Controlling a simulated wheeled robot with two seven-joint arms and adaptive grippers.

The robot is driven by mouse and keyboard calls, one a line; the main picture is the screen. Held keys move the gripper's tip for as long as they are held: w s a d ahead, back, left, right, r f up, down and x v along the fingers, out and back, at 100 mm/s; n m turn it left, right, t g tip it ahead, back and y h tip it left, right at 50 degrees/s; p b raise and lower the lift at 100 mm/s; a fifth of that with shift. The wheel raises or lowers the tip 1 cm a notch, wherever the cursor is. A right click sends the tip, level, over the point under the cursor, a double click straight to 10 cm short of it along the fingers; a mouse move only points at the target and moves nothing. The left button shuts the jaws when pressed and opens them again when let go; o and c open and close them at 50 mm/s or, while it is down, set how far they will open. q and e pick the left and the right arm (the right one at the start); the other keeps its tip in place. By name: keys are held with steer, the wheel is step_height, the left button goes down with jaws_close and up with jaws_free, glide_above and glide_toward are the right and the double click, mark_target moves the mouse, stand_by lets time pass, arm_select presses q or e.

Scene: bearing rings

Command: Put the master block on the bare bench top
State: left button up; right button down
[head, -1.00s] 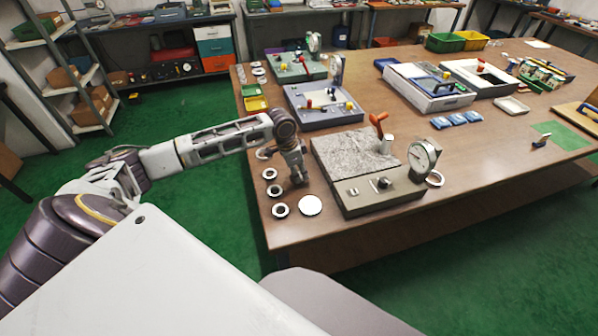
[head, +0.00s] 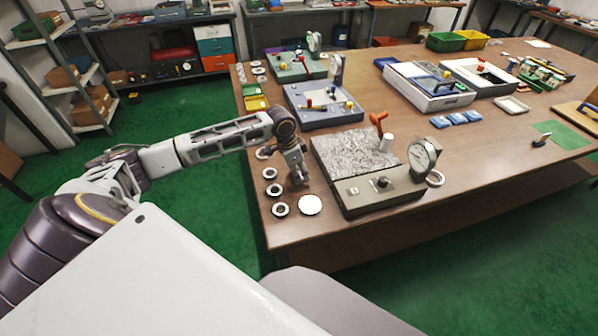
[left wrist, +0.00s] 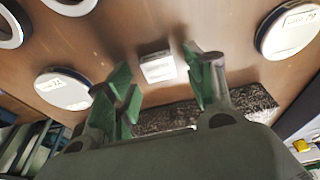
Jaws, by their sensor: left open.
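A small pale square-topped block (left wrist: 157,67), which I take for the master block, is on the brown bench top (left wrist: 125,30) in the left wrist view. It lies between the green-padded fingers of my left gripper (left wrist: 160,85), with a gap on both sides. My left gripper is open. In the head view my left gripper (head: 299,178) points down at the bench, left of the grey granite plate (head: 350,150), and the block cannot be made out there. My right gripper is not in view.
Dark-centred rings (head: 280,210) and a white disc (head: 310,205) lie near the bench's left edge. A dial gauge (head: 423,157) and an orange-handled lever (head: 378,124) stand by the granite plate. A blue-grey fixture (head: 322,110) is behind. Bare bench lies to the right.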

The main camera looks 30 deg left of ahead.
arm_select(q)
steer(key=v, duration=1.1)
steer(key=shift+r+p, duration=0.35)
steer(key=shift+r, duration=0.05)
steer(key=shift+s+a, duration=0.1)
steer(key=shift+a, duration=0.05)
